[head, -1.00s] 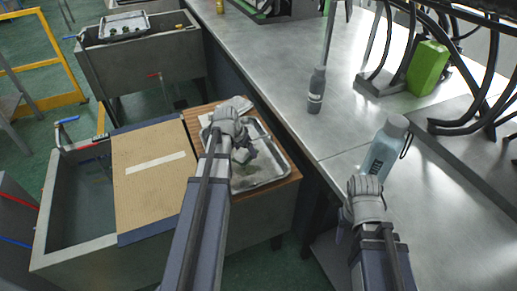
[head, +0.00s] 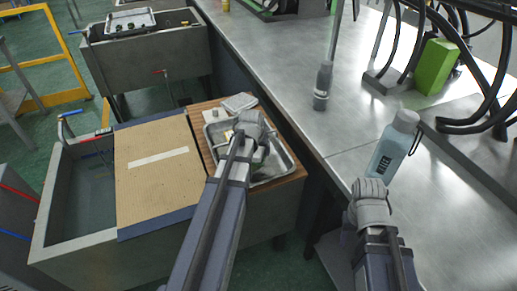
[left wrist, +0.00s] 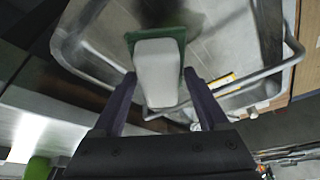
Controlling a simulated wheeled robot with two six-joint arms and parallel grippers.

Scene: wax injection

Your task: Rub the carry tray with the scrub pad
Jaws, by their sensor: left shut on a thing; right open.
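The carry tray (head: 287,160) is a shallow metal tray on a wooden board over the sink unit, and its rim and wire handle also show in the left wrist view (left wrist: 88,22). My left gripper (head: 258,148) is over the tray and hides part of it. In the left wrist view it (left wrist: 158,76) is shut on the scrub pad (left wrist: 157,60), a pale block with a green layer, held over the tray's grey, dark-smudged inside. Whether pad and tray touch, I cannot tell. My right gripper (head: 368,190) is open near the bench edge; its fingers are mostly hidden.
A brown board (head: 158,190) covers part of the sink (head: 80,205) on the left. The steel bench (head: 290,65) on the right carries a dark grey bottle (head: 322,88), a pale blue bottle (head: 388,150) and a green block (head: 434,68). A pale, flat item (head: 240,102) lies behind the tray.

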